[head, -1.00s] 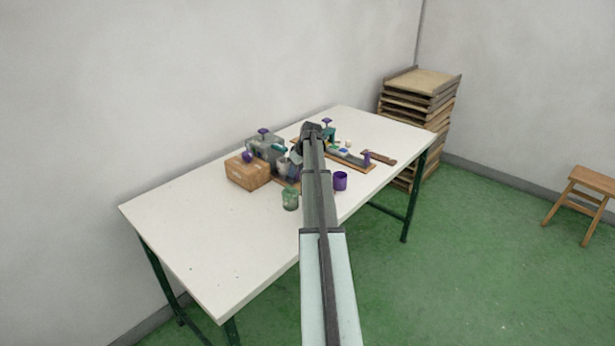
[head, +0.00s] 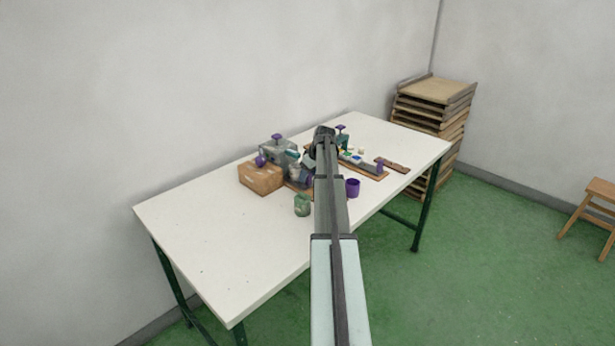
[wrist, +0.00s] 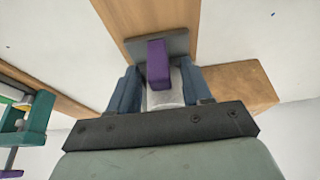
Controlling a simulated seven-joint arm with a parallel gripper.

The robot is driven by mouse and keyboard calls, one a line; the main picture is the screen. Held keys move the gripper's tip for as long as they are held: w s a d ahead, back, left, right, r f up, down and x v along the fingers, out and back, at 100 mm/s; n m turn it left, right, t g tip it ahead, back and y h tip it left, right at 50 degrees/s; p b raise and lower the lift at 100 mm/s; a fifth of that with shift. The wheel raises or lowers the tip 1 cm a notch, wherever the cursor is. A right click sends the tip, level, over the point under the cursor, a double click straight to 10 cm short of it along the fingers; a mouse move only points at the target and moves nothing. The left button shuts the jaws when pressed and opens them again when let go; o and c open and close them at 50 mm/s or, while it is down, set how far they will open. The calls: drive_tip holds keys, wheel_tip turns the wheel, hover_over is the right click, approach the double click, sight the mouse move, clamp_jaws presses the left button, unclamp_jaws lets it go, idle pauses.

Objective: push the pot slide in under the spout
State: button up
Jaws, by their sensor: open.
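In the wrist view a purple upright handle (wrist: 158,62) stands against a grey plate (wrist: 177,44) on a wooden board (wrist: 148,16); it looks like the pot slide's handle. My gripper (wrist: 158,72) is open, with one blue finger on each side of the handle. I cannot tell whether either finger touches it. A whitish rounded piece (wrist: 165,97) shows between the fingers; I cannot tell what it is. In the head view the grey dispenser (head: 272,152) with purple knobs stands on the table. My arm hides the gripper, most of the slide and the place under the spout.
A green jar (head: 302,206) and a purple cup (head: 352,188) stand near the table's front edge. The table's left part is clear.

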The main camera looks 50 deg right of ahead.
drive_tip(key=v, duration=1.3)
drive_tip(key=shift+w+f, duration=0.1)
drive_tip(key=shift+w, duration=0.05)
